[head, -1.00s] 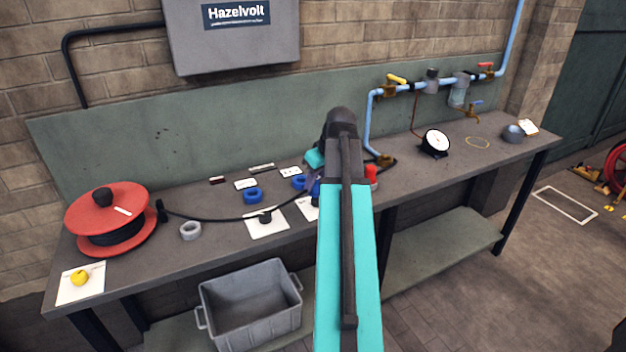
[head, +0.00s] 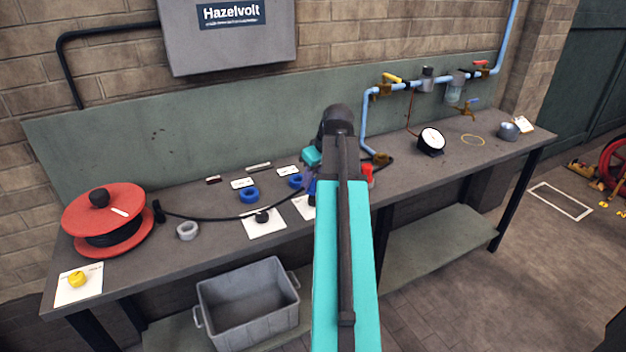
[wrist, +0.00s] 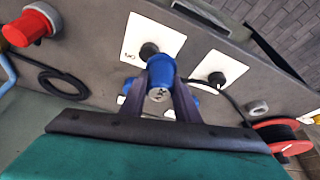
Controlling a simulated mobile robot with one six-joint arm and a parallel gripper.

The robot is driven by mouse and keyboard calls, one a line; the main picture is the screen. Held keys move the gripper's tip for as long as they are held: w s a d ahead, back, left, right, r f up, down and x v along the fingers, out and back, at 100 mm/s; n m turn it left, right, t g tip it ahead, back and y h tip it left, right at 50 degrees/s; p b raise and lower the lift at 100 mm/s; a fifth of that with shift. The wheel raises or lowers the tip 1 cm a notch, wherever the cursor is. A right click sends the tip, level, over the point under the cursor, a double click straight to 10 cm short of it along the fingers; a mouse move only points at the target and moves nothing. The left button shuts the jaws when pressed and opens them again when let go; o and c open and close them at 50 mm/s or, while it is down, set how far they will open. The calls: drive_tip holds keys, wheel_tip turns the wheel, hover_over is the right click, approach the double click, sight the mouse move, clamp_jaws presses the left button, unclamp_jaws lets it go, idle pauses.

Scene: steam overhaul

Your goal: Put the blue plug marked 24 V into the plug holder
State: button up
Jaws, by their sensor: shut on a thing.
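My gripper (wrist: 162,78) is shut on a blue plug (wrist: 160,68), its round end with small dark marks facing the wrist camera. The marking on the plug is not readable. In the head view the blue plug (head: 311,188) shows just left of my arm, over the bench near a white card (head: 303,207); my arm hides most of the gripper. Beyond the plug in the wrist view is a white card (wrist: 170,38) with a black round piece (wrist: 149,50). Two blue ring-shaped pieces (head: 249,195) stand behind the cards. I cannot tell which piece is the plug holder.
A second card (head: 263,228) bears a black piece. A black cable runs from a red reel (head: 103,218). A grey ring (head: 187,231) lies nearby. Right of my arm are a red piece (head: 368,174), blue pipework (head: 412,83) and a gauge (head: 431,139). A grey crate (head: 248,306) stands below.

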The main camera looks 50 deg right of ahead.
drive_tip(key=shift+a, duration=0.15)
drive_tip(key=w+a+p, duration=0.2)
drive_tip(key=w+a, duration=0.4)
drive_tip(key=a, duration=0.3)
drive_tip(key=shift+w+a, duration=0.3)
drive_tip(key=shift+a, duration=0.1)
idle(0.7)
drive_tip(key=shift+a, duration=0.1)
drive_tip(key=w+a+p, duration=0.2)
drive_tip(key=w+a, duration=0.4)
drive_tip(key=a, duration=0.4)
drive_tip(key=shift+w, duration=0.25)
idle(0.7)
drive_tip(key=w+a+p, duration=0.1)
drive_tip(key=w+a, duration=0.5)
drive_tip(key=a, duration=0.4)
drive_tip(key=shift+w+p, duration=0.3)
idle(0.7)
drive_tip(key=shift+w+a, duration=0.75)
drive_tip(key=shift+a, duration=0.35)
idle(0.7)
